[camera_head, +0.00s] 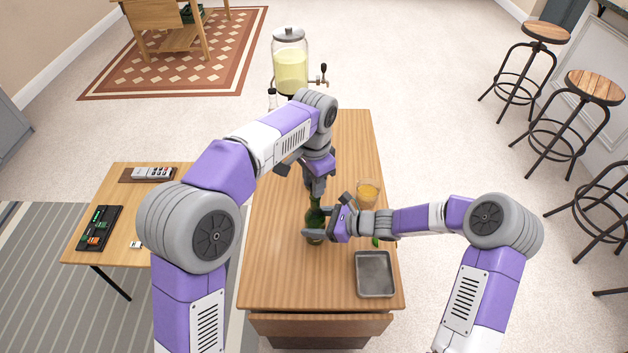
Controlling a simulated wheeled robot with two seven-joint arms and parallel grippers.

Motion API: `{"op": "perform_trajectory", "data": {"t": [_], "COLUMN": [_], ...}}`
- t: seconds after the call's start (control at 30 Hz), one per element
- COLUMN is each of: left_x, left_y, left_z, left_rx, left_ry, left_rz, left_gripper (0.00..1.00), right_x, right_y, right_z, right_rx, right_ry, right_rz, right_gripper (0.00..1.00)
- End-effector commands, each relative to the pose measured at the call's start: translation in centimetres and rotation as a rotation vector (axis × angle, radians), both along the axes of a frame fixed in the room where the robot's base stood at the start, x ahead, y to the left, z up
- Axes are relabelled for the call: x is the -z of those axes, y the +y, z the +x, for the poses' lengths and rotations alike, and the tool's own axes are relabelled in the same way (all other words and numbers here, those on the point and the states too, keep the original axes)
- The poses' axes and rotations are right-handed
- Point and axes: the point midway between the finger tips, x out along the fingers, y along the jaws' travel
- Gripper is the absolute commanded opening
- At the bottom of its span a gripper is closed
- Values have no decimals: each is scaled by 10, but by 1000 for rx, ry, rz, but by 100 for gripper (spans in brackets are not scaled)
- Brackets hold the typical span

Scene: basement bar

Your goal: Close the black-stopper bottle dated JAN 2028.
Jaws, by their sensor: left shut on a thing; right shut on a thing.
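A dark green bottle (315,216) stands upright on the wooden table (275,270). My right gripper (317,224) comes in from the right and is shut around the bottle's body. My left gripper (317,192) points down from above, directly over the bottle's neck. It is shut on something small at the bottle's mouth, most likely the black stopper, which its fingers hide. I cannot tell whether the stopper is in the neck or just above it. The bottle's label and date cannot be read.
A glass of orange drink (368,194) stands right of the bottle. A grey metal tray (375,274) lies at the front right, with a small green leaf (376,242) behind it. A drink dispenser (290,65) stands at the back, with another bottle (272,98) nearby. The table's front left is clear.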

Motion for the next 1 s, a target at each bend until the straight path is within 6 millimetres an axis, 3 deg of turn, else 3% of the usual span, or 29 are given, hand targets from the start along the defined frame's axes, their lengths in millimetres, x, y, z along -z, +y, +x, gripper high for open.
{"op": "perform_trajectory", "data": {"t": [0.5, 0.53, 0.7, 1.0], "left_x": [11, 11, 11, 10], "left_y": [0, 0, 0, 0], "left_z": [0, 0, 0, 0], "left_rx": [0, 0, 0, 0], "left_ry": [1, 1, 0, 0], "left_rz": [0, 1, 0, 0], "left_gripper": [2, 33, 59, 59], "right_x": [0, 0, 0, 0], "right_y": [0, 0, 0, 0], "right_z": [0, 0, 0, 0], "right_rx": [0, 0, 0, 0], "right_ry": [0, 0, -1, -1], "right_rz": [1, 1, 1, 1], "right_gripper": [13, 13, 13, 13]}}
